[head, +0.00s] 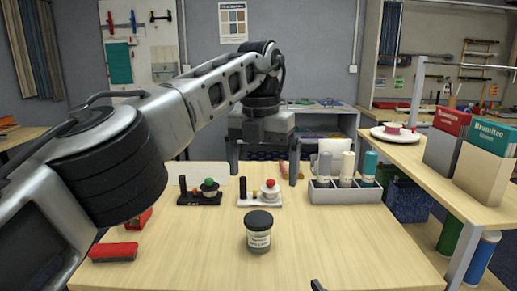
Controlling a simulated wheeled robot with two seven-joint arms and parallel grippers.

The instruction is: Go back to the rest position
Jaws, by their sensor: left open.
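My left arm reaches in from the left, and its gripper (264,177) hangs fingers down over the far part of the table (190,245). Its two fingers are wide apart with nothing held between them. A jar with a black lid and a pale label (258,232) stands upright on the table, nearer than the gripper and apart from it.
A grey tray (345,196) holds several cylinders. A red block (113,252) lies at left. A side table (432,165) with boxes stands at right. The front middle is mostly clear.

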